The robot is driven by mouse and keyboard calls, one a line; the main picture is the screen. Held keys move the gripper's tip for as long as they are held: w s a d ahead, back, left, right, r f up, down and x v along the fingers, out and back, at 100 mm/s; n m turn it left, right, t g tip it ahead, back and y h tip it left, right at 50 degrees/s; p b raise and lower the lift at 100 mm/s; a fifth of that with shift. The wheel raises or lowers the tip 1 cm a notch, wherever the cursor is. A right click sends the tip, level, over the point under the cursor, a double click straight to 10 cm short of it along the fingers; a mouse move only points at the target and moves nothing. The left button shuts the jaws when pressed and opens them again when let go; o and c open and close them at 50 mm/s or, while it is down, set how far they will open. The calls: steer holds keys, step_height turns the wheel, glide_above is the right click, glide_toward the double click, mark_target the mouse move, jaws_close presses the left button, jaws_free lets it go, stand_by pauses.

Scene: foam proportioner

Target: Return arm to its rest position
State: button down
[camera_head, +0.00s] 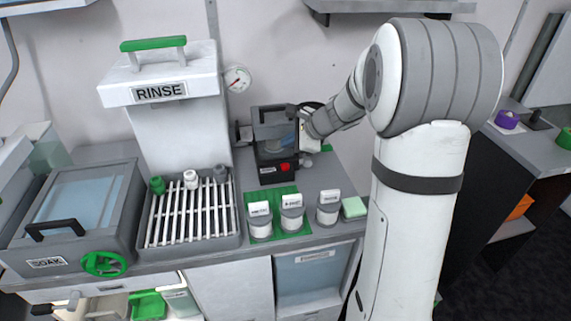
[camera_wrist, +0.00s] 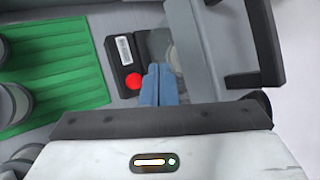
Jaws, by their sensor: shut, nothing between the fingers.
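My gripper (camera_head: 284,141) is at the dark boxy machine (camera_head: 272,172) on the counter, reached in from the right. In the wrist view its two blue-grey fingers (camera_wrist: 159,70) are together with nothing between them. They point toward the machine's front, close beside its red button (camera_wrist: 133,81). The red button also shows in the head view (camera_head: 285,167). I cannot tell whether the fingertips touch the machine. My arm is stretched out over the counter's right part.
A dark handle (camera_wrist: 262,45) stands close to the fingers. Labelled jars (camera_head: 291,218) and a green mat (camera_head: 262,236) lie in front of the machine. A rack (camera_head: 153,222), RINSE unit (camera_head: 160,75) and SOAK basin (camera_head: 75,205) stand left. A shelf (camera_head: 390,6) hangs above.

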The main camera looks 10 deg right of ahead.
steer(key=s+r+n+g+h, duration=0.1)
steer(key=s+n+g+h, duration=0.1)
steer(key=s+n, duration=0.7)
steer(key=s+r+n+g+h, duration=0.2)
steer(key=s+n, duration=0.7)
steer(key=s, duration=1.3)
steer(key=shift+a+n+h+p, duration=0.3)
steer(key=shift+h+p, duration=0.15)
steer(key=shift+h, duration=0.65)
steer(key=shift+r, duration=0.1)
